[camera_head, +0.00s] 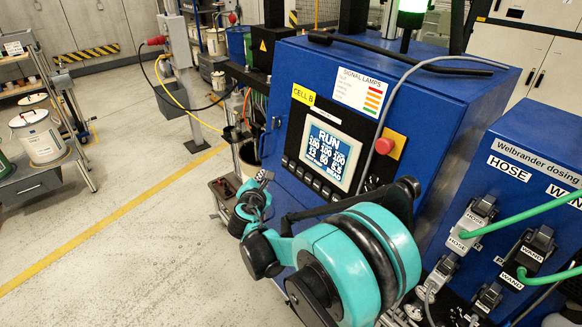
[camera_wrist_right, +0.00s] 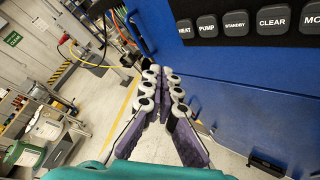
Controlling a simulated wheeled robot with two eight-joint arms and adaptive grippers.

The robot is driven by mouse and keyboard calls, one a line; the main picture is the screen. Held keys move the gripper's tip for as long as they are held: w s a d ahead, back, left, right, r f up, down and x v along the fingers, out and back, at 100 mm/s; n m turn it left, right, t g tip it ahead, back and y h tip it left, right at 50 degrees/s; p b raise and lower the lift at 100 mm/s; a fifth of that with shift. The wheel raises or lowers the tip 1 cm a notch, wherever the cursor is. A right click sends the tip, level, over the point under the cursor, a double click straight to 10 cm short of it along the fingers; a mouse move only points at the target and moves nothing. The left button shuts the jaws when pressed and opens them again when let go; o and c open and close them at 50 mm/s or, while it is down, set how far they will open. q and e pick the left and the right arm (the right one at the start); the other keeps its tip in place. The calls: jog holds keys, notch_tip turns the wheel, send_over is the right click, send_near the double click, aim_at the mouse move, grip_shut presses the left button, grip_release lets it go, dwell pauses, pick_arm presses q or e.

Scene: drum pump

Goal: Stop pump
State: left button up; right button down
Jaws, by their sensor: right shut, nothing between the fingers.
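The blue control cabinet (camera_head: 440,105) has a lit display (camera_head: 325,153) reading RUN, with rows of numbers below. A row of dark buttons (camera_head: 312,181) runs under the display, partly hidden by my right arm. The right wrist view shows the PUMP button (camera_wrist_right: 207,26) between HEAT and STANDBY, with CLEAR (camera_wrist_right: 272,20) further right. A red mushroom button (camera_head: 384,146) on a yellow plate sits right of the display. My right gripper (camera_head: 264,178) is shut and empty, left of and below the display; its fingers also show in the wrist view (camera_wrist_right: 162,76), apart from the buttons. My left gripper is out of view.
A signal lamp (camera_head: 411,14) on the cabinet glows green. A black rod (camera_head: 400,52) and grey cable lie over the cabinet top. A blue dosing unit (camera_head: 535,145) with HOSE and WAND plugs stands at right. Floor at left is open, beside a cart with buckets (camera_head: 40,138).

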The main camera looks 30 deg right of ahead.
jog(key=shift+w+d+f+b, duration=0.1)
jog(key=shift+d+f+b, duration=0.15)
jog(key=shift+d, duration=1.1)
jog(key=shift+w+d+f+b, duration=0.15)
jog(key=shift+d+f, duration=0.1)
jog(key=shift+d, duration=1.1)
jog(key=shift+w+d+f+b, duration=0.1)
jog(key=shift+d+f+b, duration=0.15)
jog(key=shift+d, duration=1.1)
jog(key=shift+d, duration=0.15)
jog(key=shift+d, duration=0.3)
jog(key=shift+d+f, duration=0.1)
jog(key=shift+d, duration=0.3)
jog(key=shift+a, duration=0.15)
jog(key=shift+s+a, duration=0.1)
jog(key=shift+a, duration=0.6)
jog(key=shift+s+a+r, duration=0.1)
jog(key=shift+a+r, duration=0.1)
jog(key=shift+a, duration=0.6)
jog(key=shift+a+r, duration=0.2)
jog(key=shift+a, duration=0.65)
jog(key=shift+s+a+r, duration=0.1)
jog(key=shift+a+r, duration=0.1)
jog(key=shift+a, duration=0.6)
